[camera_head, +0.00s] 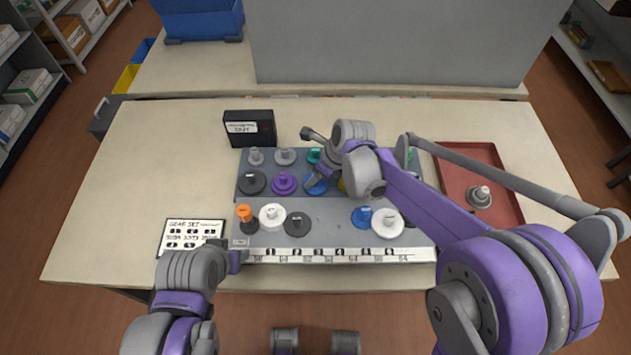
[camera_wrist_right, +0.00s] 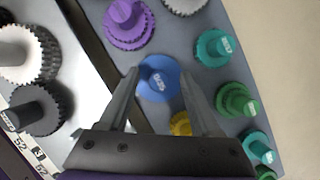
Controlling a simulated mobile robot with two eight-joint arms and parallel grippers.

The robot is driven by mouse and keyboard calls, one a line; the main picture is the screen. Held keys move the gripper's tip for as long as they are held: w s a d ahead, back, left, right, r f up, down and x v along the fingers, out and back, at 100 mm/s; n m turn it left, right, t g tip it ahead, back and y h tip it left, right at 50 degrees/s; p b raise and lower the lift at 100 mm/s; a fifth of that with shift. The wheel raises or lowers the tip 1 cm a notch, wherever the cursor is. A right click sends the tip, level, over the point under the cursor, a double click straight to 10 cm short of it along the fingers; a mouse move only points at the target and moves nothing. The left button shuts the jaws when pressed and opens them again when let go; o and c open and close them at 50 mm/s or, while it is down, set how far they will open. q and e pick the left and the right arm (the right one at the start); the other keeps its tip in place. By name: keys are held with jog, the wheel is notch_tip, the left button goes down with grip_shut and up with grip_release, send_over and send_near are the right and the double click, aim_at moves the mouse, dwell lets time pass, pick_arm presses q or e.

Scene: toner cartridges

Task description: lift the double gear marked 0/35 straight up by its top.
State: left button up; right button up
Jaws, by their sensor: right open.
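Several gears stand on a grey board, and their markings are too small to read, so I cannot tell which is 0/35. My right gripper (camera_head: 318,180) is above the board's middle, at a blue gear (camera_head: 316,187). In the right wrist view the open fingers (camera_wrist_right: 158,82) lie on either side of that blue gear (camera_wrist_right: 158,78), which has a pale label on top; I cannot tell whether they touch it. My arm hides part of the board in the head view. My left gripper (camera_head: 236,259) is low at the board's front left corner; its jaws are unclear.
A purple gear (camera_wrist_right: 130,24) and a yellow gear (camera_wrist_right: 181,124) stand close by the blue one. A red tray (camera_head: 455,165) holds a grey gear (camera_head: 479,197) at right. A black box (camera_head: 250,128) stands behind; a printed card (camera_head: 192,237) lies left.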

jog(key=shift+a+f, duration=0.15)
jog(key=shift+f, duration=0.15)
grip_shut()
dwell(0.3)
